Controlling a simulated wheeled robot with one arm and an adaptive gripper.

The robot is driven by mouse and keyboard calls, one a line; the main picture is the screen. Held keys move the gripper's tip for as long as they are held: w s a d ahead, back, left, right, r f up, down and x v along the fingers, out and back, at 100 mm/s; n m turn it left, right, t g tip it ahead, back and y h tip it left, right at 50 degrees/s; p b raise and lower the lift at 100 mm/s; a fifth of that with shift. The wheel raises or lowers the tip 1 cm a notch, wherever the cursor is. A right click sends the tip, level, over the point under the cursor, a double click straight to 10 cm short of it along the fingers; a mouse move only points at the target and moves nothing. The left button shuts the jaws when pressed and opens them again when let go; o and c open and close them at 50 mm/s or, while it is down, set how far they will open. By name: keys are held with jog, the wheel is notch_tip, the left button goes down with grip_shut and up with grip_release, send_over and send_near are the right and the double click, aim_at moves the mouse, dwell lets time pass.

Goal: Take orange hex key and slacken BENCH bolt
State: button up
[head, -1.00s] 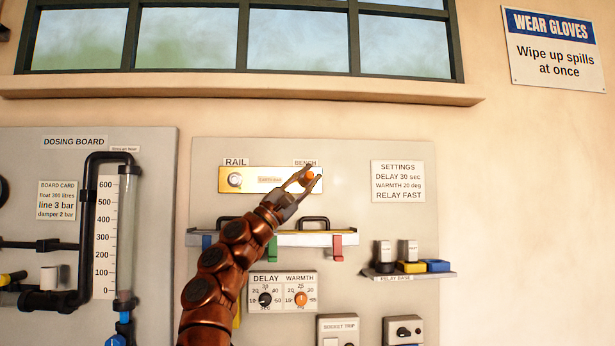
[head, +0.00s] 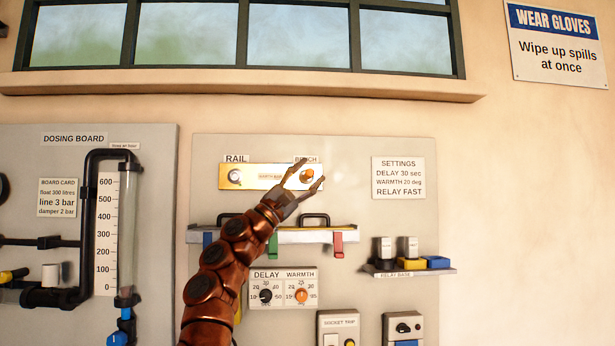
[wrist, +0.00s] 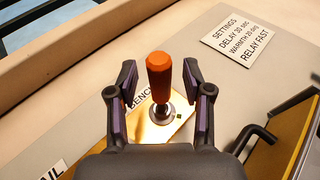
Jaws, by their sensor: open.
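The hex key's orange handle (wrist: 159,75) stands out from the BENCH bolt (wrist: 162,113) in the wrist view, with its lower end at the bolt. The bolt is on a brass plate (head: 262,177) under the BENCH label (head: 306,160), right of the RAIL bolt (head: 235,177). My gripper (head: 312,171) is open in front of the BENCH end. In the wrist view its fingers (wrist: 159,88) are on either side of the orange handle, with a gap on both sides. The key's tip is hidden at the bolt.
Below the plate is a rail (head: 300,237) with black handles and blue, green and red tabs. DELAY (head: 265,296) and WARMTH (head: 302,295) dials are lower. A relay shelf (head: 408,272) is to the right. The window ledge (head: 240,85) runs above.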

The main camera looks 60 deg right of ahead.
jog(key=shift+w+a+f, duration=0.1)
jog(key=v, duration=1.1)
jog(key=shift+a+f, duration=0.2)
jog(key=shift+f, duration=0.05)
